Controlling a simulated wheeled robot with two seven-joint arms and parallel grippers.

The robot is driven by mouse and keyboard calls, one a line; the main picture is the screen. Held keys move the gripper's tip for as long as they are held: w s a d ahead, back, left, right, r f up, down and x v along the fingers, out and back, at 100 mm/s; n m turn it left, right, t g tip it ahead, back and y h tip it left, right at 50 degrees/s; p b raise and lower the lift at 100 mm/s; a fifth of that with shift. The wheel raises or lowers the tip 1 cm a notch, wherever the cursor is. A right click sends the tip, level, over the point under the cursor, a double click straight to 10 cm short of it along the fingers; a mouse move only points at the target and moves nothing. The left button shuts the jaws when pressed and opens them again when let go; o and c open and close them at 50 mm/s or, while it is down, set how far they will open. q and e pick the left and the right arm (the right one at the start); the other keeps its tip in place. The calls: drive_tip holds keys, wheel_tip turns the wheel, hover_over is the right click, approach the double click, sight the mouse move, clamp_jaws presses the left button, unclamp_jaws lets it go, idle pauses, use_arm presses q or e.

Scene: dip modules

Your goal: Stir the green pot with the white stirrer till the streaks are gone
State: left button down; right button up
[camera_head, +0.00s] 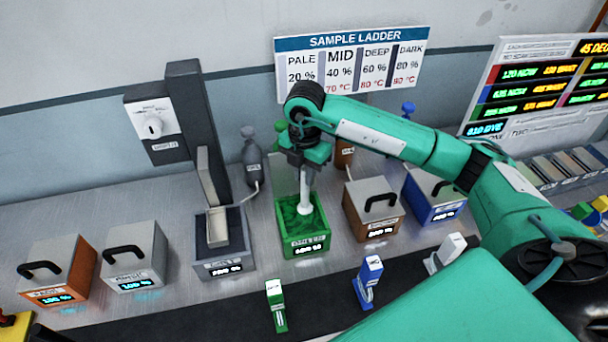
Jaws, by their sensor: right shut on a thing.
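The green pot (305,243) stands on the bench in the middle, with its top open and green contents showing; I cannot tell at this size whether streaks show in it. The white stirrer (305,192) stands nearly upright with its lower end in the pot. My right gripper (306,160) points down above the pot and is shut on the stirrer's top. The gripper and arm hide part of the wall behind. My left gripper is not in view.
A grey pot (225,263) with a raised flap is left of the green pot. A lidded brown pot (375,225) and a blue pot (432,207) stand to the right. An orange pot (58,272) and a white-grey pot (134,262) are at left. Small green (276,305) and blue (369,280) tools stand in front.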

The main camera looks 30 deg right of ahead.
drive_tip(key=shift+a, duration=0.1)
drive_tip(key=a, duration=0.3)
drive_tip(key=shift+w, duration=0.4)
drive_tip(key=shift+s+a, duration=0.2)
drive_tip(key=shift+s, duration=0.65)
drive_tip(key=shift+s+a, duration=0.2)
drive_tip(key=shift+s, duration=0.65)
drive_tip(key=shift+s+a, duration=0.2)
drive_tip(key=shift+s, duration=0.65)
drive_tip(key=shift+s+d+b, duration=0.15)
drive_tip(key=shift+s+d, duration=0.05)
drive_tip(key=shift+d, duration=0.6)
drive_tip(key=shift+s+d+b, duration=0.15)
drive_tip(key=shift+d, duration=0.6)
drive_tip(key=shift+w, duration=0.1)
